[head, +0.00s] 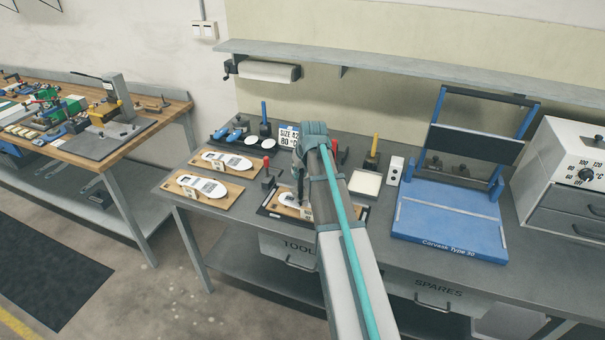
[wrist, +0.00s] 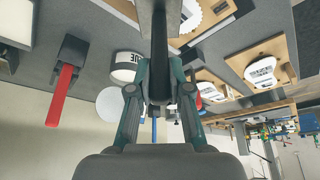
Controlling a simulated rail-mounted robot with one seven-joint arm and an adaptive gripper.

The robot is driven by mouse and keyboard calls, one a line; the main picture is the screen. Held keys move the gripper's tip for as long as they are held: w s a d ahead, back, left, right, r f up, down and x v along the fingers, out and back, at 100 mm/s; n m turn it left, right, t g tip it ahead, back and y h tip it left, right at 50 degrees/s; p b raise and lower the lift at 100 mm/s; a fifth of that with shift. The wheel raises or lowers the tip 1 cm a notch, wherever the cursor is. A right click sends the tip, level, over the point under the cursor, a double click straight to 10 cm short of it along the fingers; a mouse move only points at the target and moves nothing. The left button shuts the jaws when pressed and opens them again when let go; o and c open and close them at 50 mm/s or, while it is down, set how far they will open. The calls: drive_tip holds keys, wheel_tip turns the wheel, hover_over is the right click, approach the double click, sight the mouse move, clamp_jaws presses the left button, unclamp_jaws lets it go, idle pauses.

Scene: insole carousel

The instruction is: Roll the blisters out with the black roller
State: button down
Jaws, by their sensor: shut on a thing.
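My gripper (wrist: 160,85) is shut on a dark, bar-like thing in the wrist view, which looks like the black roller (wrist: 172,30); its far end is cut off by the frame. In the head view my arm hides most of the gripper. A board with a white insole (head: 289,200) lies at the front of the bench, beside and partly behind my arm. Part of a white insole on a board also shows beside the held thing in the wrist view (wrist: 192,14). I cannot tell whether the roller touches it, and no blisters can be made out.
Two boards with white insoles (head: 228,161) (head: 200,194) lie to the left. A red-handled tool (head: 267,166), a size sign (head: 289,137) and a white pad (head: 365,184) stand near my arm. A blue press (head: 450,222) and an oven (head: 570,172) fill the right.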

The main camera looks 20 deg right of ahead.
wheel_tip(320, 180, up, 4)
drive_tip(key=shift+s+d+f+p, duration=0.1)
drive_tip(key=shift+s+f+p, duration=0.05)
drive_tip(key=shift+p, duration=0.6)
drive_tip(key=shift+r+p, duration=1.2)
drive_tip(key=shift+r, duration=1)
